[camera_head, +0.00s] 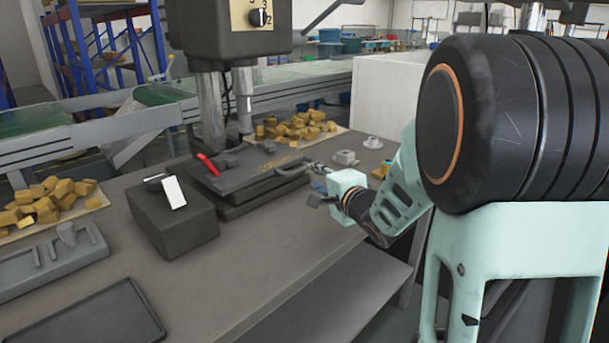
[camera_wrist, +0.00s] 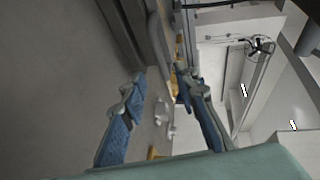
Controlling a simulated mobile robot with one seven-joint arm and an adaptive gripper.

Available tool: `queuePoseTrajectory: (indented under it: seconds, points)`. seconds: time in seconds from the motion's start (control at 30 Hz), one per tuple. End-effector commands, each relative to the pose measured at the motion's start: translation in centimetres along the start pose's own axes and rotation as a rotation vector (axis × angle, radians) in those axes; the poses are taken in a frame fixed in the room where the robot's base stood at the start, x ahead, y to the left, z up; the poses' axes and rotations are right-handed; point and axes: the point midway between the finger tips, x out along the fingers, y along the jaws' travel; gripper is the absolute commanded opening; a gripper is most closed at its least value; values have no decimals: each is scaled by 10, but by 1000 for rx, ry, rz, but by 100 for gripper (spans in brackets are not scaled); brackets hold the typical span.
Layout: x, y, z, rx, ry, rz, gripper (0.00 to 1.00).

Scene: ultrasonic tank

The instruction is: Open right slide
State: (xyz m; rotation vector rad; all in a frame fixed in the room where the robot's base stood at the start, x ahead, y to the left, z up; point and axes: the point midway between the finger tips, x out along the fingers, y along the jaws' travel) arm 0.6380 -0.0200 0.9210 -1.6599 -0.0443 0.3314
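The dark slide plate (camera_head: 250,172) lies on a dark block under the machine head in the head view. A grey bar handle (camera_head: 292,174) is at its right end. My gripper (camera_head: 314,175) is just right of this handle; whether it touches the handle cannot be told. In the wrist view my gripper (camera_wrist: 163,84) has its two blue fingers spread wide apart, with nothing clearly held between them.
A dark box with a white piece (camera_head: 174,193) stands left of the slide. Piles of yellow blocks (camera_head: 292,127) lie behind it and at far left. Small grey fittings (camera_head: 346,157) sit right of it. The bench front (camera_head: 250,262) is clear. A white wall (camera_head: 385,90) stands behind.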

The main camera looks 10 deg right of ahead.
Motion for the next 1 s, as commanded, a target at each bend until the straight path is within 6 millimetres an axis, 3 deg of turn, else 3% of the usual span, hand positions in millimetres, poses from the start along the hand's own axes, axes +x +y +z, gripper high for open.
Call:
queuePoseTrajectory:
  seconds: [0.3,0.5,0.7,1.0]
  points:
    - [59,2,1,-2,-1,0,28]
    - [86,1,0,-2,1,0,28]
    - [97,0,0,0,2,1,28]
    - [98,-1,0,0,2,1,25]
